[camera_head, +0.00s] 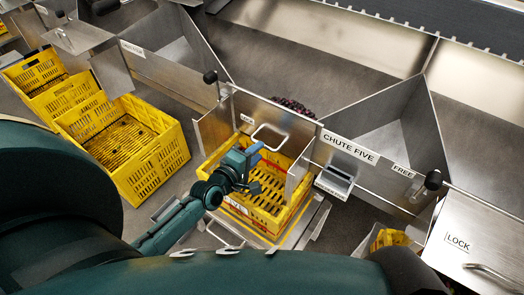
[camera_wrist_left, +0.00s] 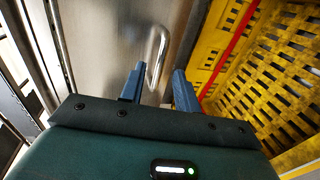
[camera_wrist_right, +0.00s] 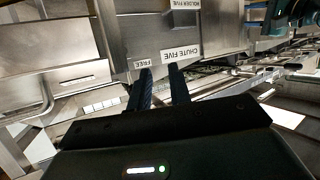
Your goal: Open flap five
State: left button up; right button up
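Flap five (camera_head: 283,117) is a steel plate at the mouth of the chute labelled CHUTE FIVE (camera_head: 350,149), above a yellow crate (camera_head: 240,212). It has a bar handle (camera_head: 268,135). My left gripper (camera_head: 252,156) is just below that handle. In the left wrist view the handle (camera_wrist_left: 161,50) lies just beyond and between the fingertips of my left gripper (camera_wrist_left: 155,78), which are apart; whether they touch it is unclear. My right gripper (camera_wrist_right: 160,76) is open and empty, facing the chute-five label. It is not seen in the head view.
A black-knobbed lever (camera_head: 433,180) stands beside a FREE label (camera_head: 402,171). Another lever (camera_head: 210,77) is left of the flap. A plate marked LOCK (camera_head: 480,235) lies at right. Dark red fruit (camera_head: 293,104) shows behind flap five. More yellow crates (camera_head: 125,150) stand at left.

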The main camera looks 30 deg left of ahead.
aim_at(266, 131)
pick_arm(q)
jog(key=shift+b+x, duration=0.3)
jog(key=shift+x, duration=1.35)
grip_shut()
